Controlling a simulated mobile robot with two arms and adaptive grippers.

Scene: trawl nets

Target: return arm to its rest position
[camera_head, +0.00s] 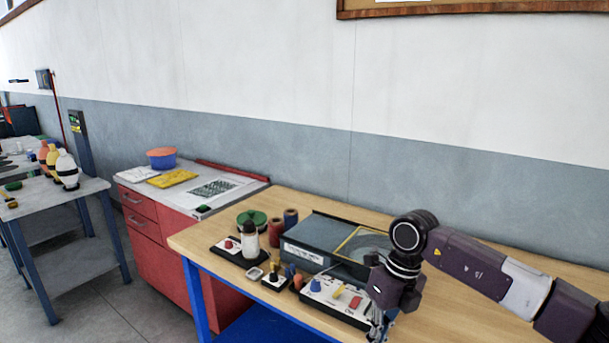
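My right arm comes in from the right above the wooden workbench (440,322). Its wrist bends downward, and the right gripper (377,328) points down at the bottom edge of the view. The fingers are small and partly cut off, so I cannot tell whether they are open or shut. No held object shows. The gripper overlaps the right end of a white control box (335,300) with coloured parts on top; I cannot tell whether they touch. My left arm and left gripper are not in view.
A grey machine with a round clear window (315,238) stands close behind the wrist. A white bottle (249,240), dark red cylinders (275,232) and a green-topped round item (252,218) stand to its left. A red cabinet (155,250) and grey table (45,200) stand further left.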

